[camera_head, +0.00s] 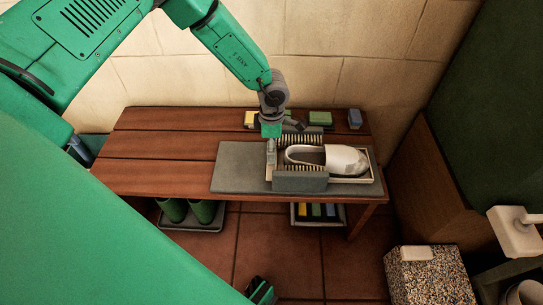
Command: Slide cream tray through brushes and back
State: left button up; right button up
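The cream tray (352,180) lies on a grey mat on the wooden bench, with a white shoe (346,160) in it. Two brush blocks flank the tray: the rear brush (297,142) and the front brush (300,181), both with bristles facing the tray. The tray's left part is between them, and its right part sticks out to the right. My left gripper (271,150) points down at the tray's left end, at or very close to it. Its fingers are too small to tell open from shut. My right gripper (261,291) is partly in view at the bottom edge, away from the bench.
The grey mat (235,172) has bare room left of the brushes. Small yellow, green and blue blocks (320,118) stand along the bench's back. Green boots (188,212) and a tray of coloured items (318,212) are below. A speckled block (428,276) stands at lower right.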

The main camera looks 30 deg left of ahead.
pick_arm(q)
notch_tip(320, 180, down, 2)
jog(key=shift+d+f, duration=0.1)
jog(key=shift+f, duration=0.1)
jog(key=shift+f+b, duration=0.35)
jog(key=shift+a+f, duration=0.25)
jog(key=shift+a, duration=0.35)
jog(key=shift+d+r, duration=0.15)
jog(key=shift+d, duration=0.3)
grip_shut()
jog(key=shift+s+a+p, duration=0.25)
jog(key=shift+a+p, duration=0.1)
jog(key=shift+a, duration=0.2)
jog(key=s+a+p, duration=0.1)
jog(key=s+a, duration=0.1)
jog(key=a, duration=0.2)
jog(key=s+a+p, duration=0.2)
jog(key=a, duration=0.2)
jog(key=s+a+p, duration=0.1)
jog(key=s+a, duration=0.2)
jog(key=a, duration=0.1)
jog(key=shift+s+a, duration=0.4)
jog(key=shift+a, duration=0.2)
jog(key=shift+a+p, duration=0.1)
jog(key=shift+p, duration=0.2)
pick_arm(e)
notch_tip(320, 180, up, 4)
jog(key=shift+a+r, duration=0.1)
